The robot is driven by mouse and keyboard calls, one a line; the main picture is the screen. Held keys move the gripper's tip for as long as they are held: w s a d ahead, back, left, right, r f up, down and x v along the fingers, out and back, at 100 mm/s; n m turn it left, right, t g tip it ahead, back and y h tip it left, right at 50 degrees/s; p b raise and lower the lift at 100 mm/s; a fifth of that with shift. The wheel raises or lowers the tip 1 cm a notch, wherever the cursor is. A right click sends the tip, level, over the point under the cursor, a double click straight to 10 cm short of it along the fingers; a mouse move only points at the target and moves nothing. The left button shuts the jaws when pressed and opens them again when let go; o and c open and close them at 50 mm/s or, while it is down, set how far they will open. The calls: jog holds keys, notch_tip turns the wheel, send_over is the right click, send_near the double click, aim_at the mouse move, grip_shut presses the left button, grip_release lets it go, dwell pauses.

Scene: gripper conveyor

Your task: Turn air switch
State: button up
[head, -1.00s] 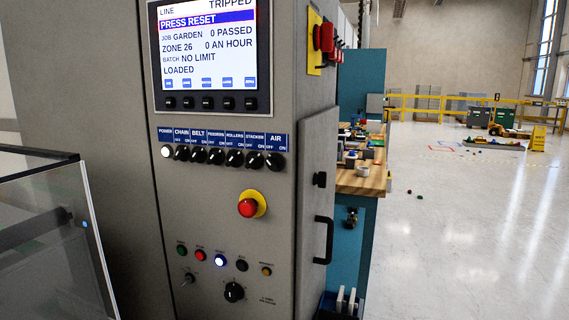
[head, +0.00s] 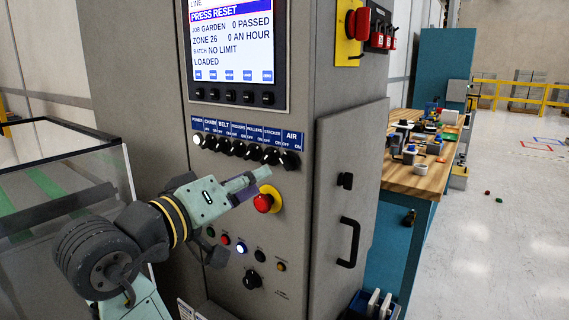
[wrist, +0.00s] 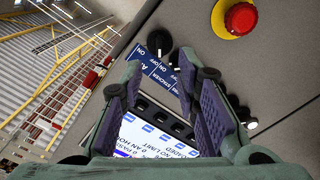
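The air switch (head: 290,161) is a black rotary knob at the right end of the knob row, under the blue AIR label (head: 292,136) on the grey cabinet. In the wrist view the air switch (wrist: 159,43) shows beyond the fingertips, beside its label. Its exact pointer setting is too small to tell. My gripper (head: 256,178) is in front of the panel, just below and left of the air switch in the head view. In the wrist view my gripper (wrist: 170,73) is open, its purple-padded fingers apart with nothing between them.
A red emergency button (head: 263,203) on a yellow base is close below my gripper. The stacker knob (head: 270,156) sits directly left of the air switch. The screen (head: 232,45) reads PRESS RESET. A cabinet door (head: 345,200) with a black handle is to the right.

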aim_at(284, 165)
jog(key=p+x, duration=0.1)
jog(key=x, duration=0.7)
jog(key=shift+w+p, duration=0.1)
jog(key=shift+p, duration=0.2)
grip_shut()
